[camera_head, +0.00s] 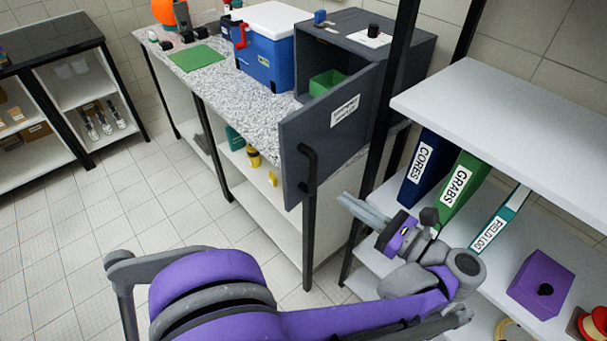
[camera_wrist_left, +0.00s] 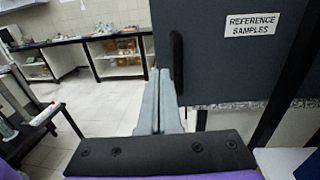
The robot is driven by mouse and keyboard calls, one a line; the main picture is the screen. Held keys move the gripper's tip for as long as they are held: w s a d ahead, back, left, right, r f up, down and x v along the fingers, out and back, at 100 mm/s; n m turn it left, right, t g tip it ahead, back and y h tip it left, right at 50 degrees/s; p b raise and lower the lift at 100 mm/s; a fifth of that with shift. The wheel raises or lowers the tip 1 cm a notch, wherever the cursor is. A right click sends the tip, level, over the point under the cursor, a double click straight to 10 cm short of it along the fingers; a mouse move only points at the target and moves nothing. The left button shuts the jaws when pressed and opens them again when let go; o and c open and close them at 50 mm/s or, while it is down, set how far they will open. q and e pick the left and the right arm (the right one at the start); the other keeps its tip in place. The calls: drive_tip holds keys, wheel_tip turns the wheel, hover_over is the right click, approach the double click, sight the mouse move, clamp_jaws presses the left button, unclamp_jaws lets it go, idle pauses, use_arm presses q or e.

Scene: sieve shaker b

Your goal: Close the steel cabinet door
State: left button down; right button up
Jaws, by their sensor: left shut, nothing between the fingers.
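The dark grey steel cabinet (camera_head: 405,55) stands on the speckled counter, and a green container shows inside. Its door (camera_head: 332,122) stands open, swung out past the counter's front edge. The black bar handle (camera_head: 308,165) is near the door's free edge. In the left wrist view the door (camera_wrist_left: 225,70) carries a "Reference samples" label, and the handle (camera_wrist_left: 177,62) is just right of my fingertips. My left gripper (camera_head: 342,200) is shut and empty, right of the handle in the head view and apart from it. My right gripper is not in view.
A white shelf unit (camera_head: 480,95) with binders and a purple box (camera_head: 541,284) stands close on the right. A black post (camera_head: 385,120) rises beside the cabinet. A blue cooler (camera_head: 268,55) and green mat (camera_head: 197,58) are on the counter. The tiled floor at left is clear.

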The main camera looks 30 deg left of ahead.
sight(288, 164)
use_arm(q)
drive_tip(key=p+x, duration=0.1)
drive_tip(key=x, duration=0.6)
drive_tip(key=p+x, duration=0.1)
drive_tip(key=x, duration=0.6)
drive_tip(key=shift+s+f, duration=0.1)
drive_tip(key=shift+s, duration=0.15)
drive_tip(key=shift+a, duration=0.15)
